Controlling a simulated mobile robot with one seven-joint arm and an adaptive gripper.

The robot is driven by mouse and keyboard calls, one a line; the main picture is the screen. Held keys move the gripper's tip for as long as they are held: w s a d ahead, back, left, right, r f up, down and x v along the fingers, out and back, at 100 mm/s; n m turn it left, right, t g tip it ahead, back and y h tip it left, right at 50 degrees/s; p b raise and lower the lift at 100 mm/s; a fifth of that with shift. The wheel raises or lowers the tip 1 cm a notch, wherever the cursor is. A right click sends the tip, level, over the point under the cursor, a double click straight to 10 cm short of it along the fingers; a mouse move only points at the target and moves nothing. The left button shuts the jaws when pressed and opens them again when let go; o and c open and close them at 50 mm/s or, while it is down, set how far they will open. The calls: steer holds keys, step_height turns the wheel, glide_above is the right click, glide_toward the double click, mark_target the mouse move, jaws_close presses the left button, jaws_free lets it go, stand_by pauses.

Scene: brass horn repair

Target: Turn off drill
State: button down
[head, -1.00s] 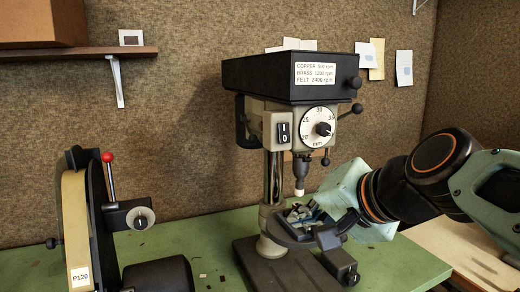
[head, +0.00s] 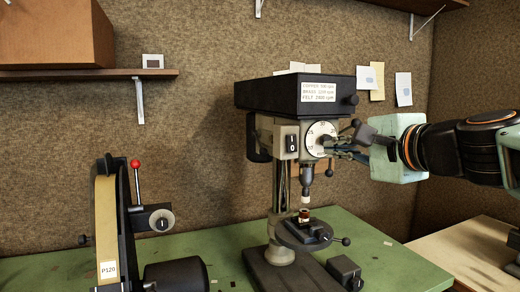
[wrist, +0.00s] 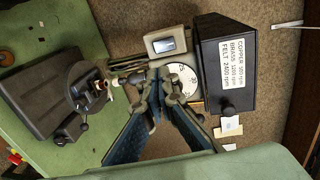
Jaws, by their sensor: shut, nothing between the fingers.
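The drill press (head: 295,95) stands on the green bench with its black head box on top. Its black rocker switch, marked I and O (head: 291,143), is on the front left of the head; I cannot tell which side is pressed. The switch also shows in the wrist view (wrist: 165,45). A white round dial (head: 316,130) sits right of the switch and shows partly behind my fingers in the wrist view (wrist: 187,77). My gripper (head: 330,146) is shut and empty, with its fingertips in front of the dial's right side, short of the switch. Contact cannot be told.
A small brown part (head: 304,214) sits on the drill's round table under the chuck (head: 307,178). A belt sander (head: 106,220) with a red-knobbed lever stands at left. A wall shelf (head: 70,75) holds a box. Green bench (head: 225,240) between the machines is mostly clear.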

mark_target(294, 149)
steer(key=shift+w, duration=0.1)
steer(key=p+x, duration=0.1)
steer(key=x, duration=1.3)
steer(key=shift+f, duration=0.1)
